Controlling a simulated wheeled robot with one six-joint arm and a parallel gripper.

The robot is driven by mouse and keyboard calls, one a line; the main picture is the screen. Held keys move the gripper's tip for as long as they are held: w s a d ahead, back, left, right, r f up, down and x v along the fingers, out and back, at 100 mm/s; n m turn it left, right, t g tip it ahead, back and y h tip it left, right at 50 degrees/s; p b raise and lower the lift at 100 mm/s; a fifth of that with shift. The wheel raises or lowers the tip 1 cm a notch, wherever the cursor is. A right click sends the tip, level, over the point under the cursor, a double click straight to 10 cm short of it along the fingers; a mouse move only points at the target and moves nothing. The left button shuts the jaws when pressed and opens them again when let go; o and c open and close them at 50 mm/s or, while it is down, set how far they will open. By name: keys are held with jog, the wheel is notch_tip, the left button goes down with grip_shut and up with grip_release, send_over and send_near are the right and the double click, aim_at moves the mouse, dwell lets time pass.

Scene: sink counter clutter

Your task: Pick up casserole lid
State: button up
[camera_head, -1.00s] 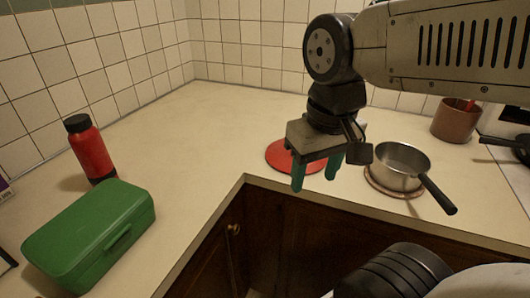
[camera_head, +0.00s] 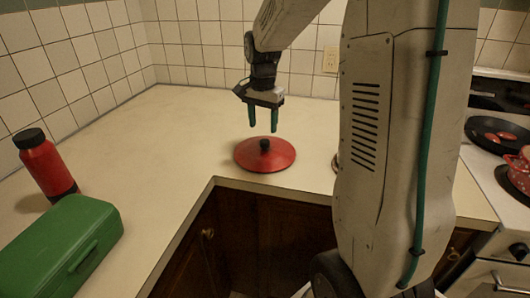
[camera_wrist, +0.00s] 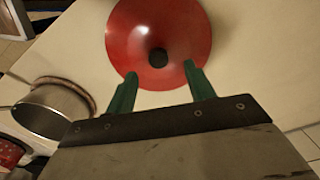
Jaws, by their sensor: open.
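The casserole lid (camera_head: 250,158) is a red, shallow round lid with a black knob (camera_head: 264,145) on top. It lies flat on the cream counter, close to the inner corner edge. My gripper (camera_head: 263,128) is open, pointing down, with its two green fingers above the lid and nothing between them. In the wrist view the lid (camera_wrist: 185,35) fills the top middle. Its knob (camera_wrist: 158,58) shows between and a little beyond the fingertips (camera_wrist: 161,70). The fingers look apart from the knob.
A green box (camera_head: 65,245) and a red bottle with a black cap (camera_head: 45,165) stand at left. In the wrist view a metal saucepan (camera_wrist: 55,108) stands near the lid. A stove with a black pan (camera_head: 497,135) and red pot (camera_head: 519,172) is at right. Tiled walls rise behind.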

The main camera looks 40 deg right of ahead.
aim_at(264, 141)
jog(key=f, duration=0.6)
jog(key=shift+s+d+f, duration=0.1)
jog(key=shift+d+f, duration=0.1)
jog(key=shift+c, duration=0.3)
jog(key=c, duration=1)
grip_shut()
jog(key=shift+r, duration=0.2)
